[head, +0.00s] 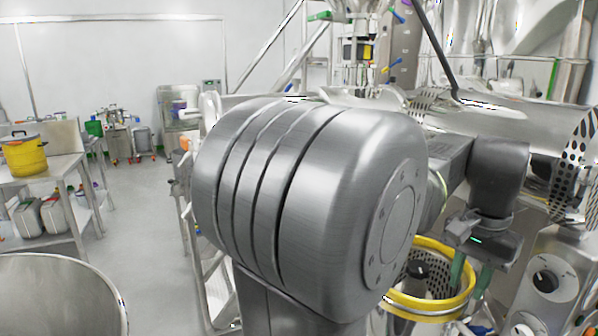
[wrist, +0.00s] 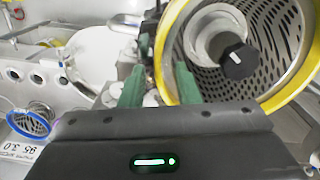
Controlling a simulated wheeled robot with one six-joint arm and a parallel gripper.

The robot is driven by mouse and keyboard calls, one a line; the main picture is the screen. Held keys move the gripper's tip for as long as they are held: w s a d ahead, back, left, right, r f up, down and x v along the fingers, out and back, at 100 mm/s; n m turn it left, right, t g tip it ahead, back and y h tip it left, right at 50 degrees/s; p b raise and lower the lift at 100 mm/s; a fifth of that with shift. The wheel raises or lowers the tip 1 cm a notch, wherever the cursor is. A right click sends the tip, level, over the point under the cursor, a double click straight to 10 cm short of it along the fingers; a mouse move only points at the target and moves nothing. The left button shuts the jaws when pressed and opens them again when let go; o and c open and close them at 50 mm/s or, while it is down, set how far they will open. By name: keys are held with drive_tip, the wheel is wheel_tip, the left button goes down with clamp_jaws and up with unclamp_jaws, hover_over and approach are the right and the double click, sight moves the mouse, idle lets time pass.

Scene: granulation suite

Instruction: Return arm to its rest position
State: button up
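My gripper (head: 469,284) is at the right of the head view, pointing down with its two green fingers. A yellow-rimmed perforated basket (head: 400,304) is just left of the fingers in the head view. In the wrist view the basket (wrist: 283,84) is at the right, with a dark knob (wrist: 237,61) inside it. The right finger overlaps the rim in the picture; I cannot tell whether they touch. My large arm joint hides the middle of the head view.
Steel machinery and a perforated disc (head: 580,165) crowd the right side. A control knob box (head: 545,281) is at lower right. A steel table (head: 58,166) with a yellow pot (head: 25,158) is at left, above a round vessel rim (head: 118,300). Floor (head: 140,215) between is clear.

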drive_tip(key=shift+f+b, duration=0.3)
drive_tip(key=shift+f, duration=0.65)
wheel_tip(320, 180, up, 15)
drive_tip(key=p, duration=0.5)
